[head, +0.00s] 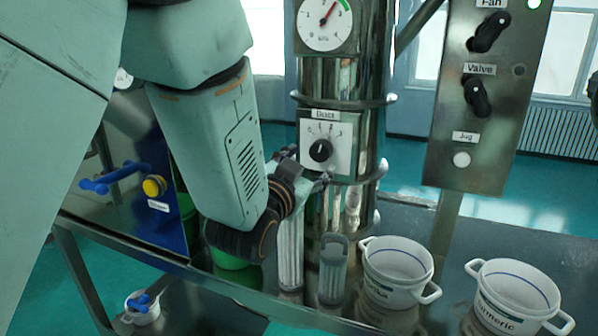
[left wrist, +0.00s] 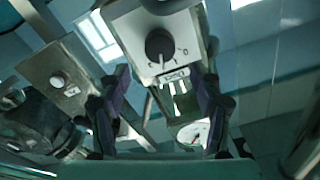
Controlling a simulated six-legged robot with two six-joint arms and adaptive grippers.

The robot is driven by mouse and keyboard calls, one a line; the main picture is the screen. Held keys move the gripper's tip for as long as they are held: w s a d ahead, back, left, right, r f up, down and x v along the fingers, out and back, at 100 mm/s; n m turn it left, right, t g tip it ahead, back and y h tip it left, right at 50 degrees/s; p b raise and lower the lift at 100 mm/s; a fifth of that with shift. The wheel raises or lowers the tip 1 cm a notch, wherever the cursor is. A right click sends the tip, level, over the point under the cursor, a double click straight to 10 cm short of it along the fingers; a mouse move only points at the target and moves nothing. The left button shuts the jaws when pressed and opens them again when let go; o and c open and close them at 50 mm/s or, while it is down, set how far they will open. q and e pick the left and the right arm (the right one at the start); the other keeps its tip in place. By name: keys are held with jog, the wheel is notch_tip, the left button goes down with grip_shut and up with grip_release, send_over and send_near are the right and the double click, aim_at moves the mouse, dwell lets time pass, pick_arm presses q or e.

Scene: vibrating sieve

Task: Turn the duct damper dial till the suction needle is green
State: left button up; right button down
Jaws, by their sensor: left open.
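The duct damper dial (head: 321,150) is a black knob on a pale plate labelled Duct, on the shiny metal duct. Its pointer direction is hard to read. Above it, the round suction gauge (head: 322,38) has a red needle pointing up and right, just short of the green band as far as I can tell. My left gripper (head: 308,167) is open, just below and left of the dial. In the left wrist view, the dial (left wrist: 159,46) lies ahead between the two open fingers (left wrist: 162,78), apart from them. The gauge (left wrist: 193,133) shows there upside down.
A control panel (head: 462,115) with Fan and Valve knobs and a Jug button stands right. Two white pots (head: 396,290) (head: 497,311) and a mesh cylinder (head: 333,275) stand on the bench below. A blue panel with a yellow knob (head: 154,187) is left.

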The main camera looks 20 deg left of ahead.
pick_arm(q)
jog(key=s, duration=0.4)
jog(key=shift+s+a, duration=0.1)
jog(key=shift+f, duration=0.1)
